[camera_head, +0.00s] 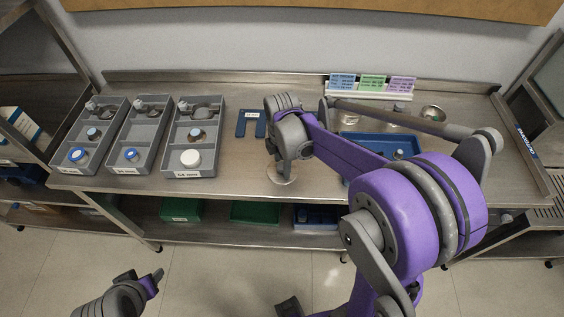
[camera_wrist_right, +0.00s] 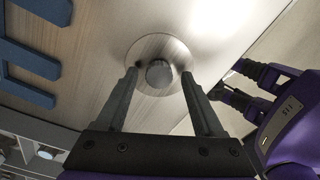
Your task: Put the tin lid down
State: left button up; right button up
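The tin lid (camera_wrist_right: 136,52) is a round, shiny metal disc with a knob (camera_wrist_right: 158,73) in its middle. In the head view the lid (camera_head: 281,178) shows below my right gripper (camera_head: 291,157), at the front part of the steel bench, and appears to lie flat on it. In the right wrist view my right gripper (camera_wrist_right: 159,76) is open, its fingers on either side of the knob with a gap on both sides. My left gripper (camera_head: 143,277) is empty and open, low at the left, away from the bench.
Three grey compartment trays (camera_head: 147,141) with jars and tins stand on the bench's left. A dark blue slotted plate (camera_head: 241,126) lies behind the lid. A blue tray (camera_head: 372,139), a small bowl (camera_head: 433,113) and coloured cards (camera_head: 372,84) are at right, partly behind my right arm.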

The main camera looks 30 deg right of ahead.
aim_at(282, 166)
jog(key=shift+r, duration=0.1)
jog(key=shift+r, duration=0.35)
notch_tip(282, 166, up, 10)
jog(key=r+p, duration=0.1)
jog(key=s+a+f+m+t, duration=0.2)
jog(key=s+a+f+m, duration=0.1)
jog(key=s+m, duration=0.4)
jog(key=s+a+f+m+t, duration=0.3)
jog(key=s+m, duration=0.4)
jog(key=m, duration=0.2)
jog(key=shift+a+m+t, duration=0.3)
jog(key=shift+a+m, duration=0.05)
jog(key=shift+m, duration=0.05)
